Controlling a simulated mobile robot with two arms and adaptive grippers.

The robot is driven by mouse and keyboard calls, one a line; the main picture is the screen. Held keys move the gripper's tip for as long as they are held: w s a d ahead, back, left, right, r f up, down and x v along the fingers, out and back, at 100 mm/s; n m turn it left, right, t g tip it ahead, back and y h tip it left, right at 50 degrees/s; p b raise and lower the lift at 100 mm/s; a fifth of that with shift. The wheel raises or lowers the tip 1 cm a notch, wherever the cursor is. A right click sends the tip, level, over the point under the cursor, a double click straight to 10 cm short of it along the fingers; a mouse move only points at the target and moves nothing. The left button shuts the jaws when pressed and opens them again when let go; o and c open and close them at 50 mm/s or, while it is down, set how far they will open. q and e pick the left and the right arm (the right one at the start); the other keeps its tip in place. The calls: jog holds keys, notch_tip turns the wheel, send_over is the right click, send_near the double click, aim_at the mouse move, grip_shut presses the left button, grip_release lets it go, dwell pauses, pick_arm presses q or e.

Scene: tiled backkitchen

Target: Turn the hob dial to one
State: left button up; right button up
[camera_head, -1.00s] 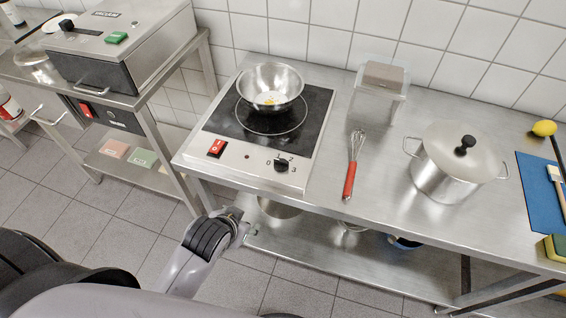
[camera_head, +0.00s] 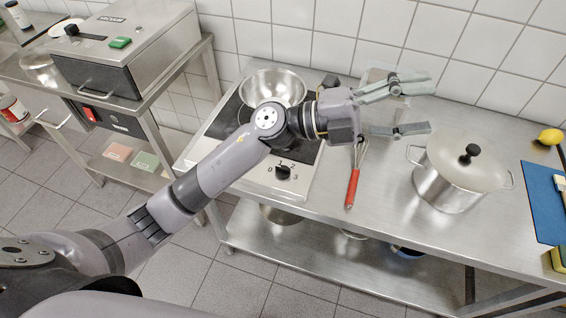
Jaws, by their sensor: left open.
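The hob (camera_head: 259,176) stands on the steel table, with a steel bowl (camera_head: 272,88) on its black top. Its black dial (camera_head: 283,172) is on the front panel, with numbers printed around it. My left arm crosses over the hob and hides its red switch and much of the black top. My left gripper (camera_head: 428,105) is open and empty, above the table to the right of the dial, by the clear container and the whisk. The dial is clear of the gripper. My right gripper is not in view.
A whisk with a red handle (camera_head: 352,188) lies right of the hob. A clear container (camera_head: 372,76) stands behind my gripper. A lidded pot (camera_head: 450,180) and a blue board (camera_head: 545,200) are further right. A vacuum machine (camera_head: 125,55) stands at the left.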

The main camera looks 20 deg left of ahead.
pick_arm(q)
notch_tip(320, 180, down, 6)
jog(key=s+d+m+g+y, duration=0.1)
jog(key=s+m+g+y, duration=0.1)
jog(key=m+g+y, duration=0.3)
jog(key=n+t+y, duration=0.1)
jog(key=t+y, duration=0.1)
jog(key=y, duration=1.4)
send_over(283, 168)
notch_tip(283, 168, down, 7)
notch_tip(283, 168, down, 17)
jog(key=p, duration=0.2)
jog(key=shift+r+p, duration=0.1)
jog(key=shift+p, duration=0.3)
jog(key=c, duration=1.2)
jog(key=shift+o, duration=0.2)
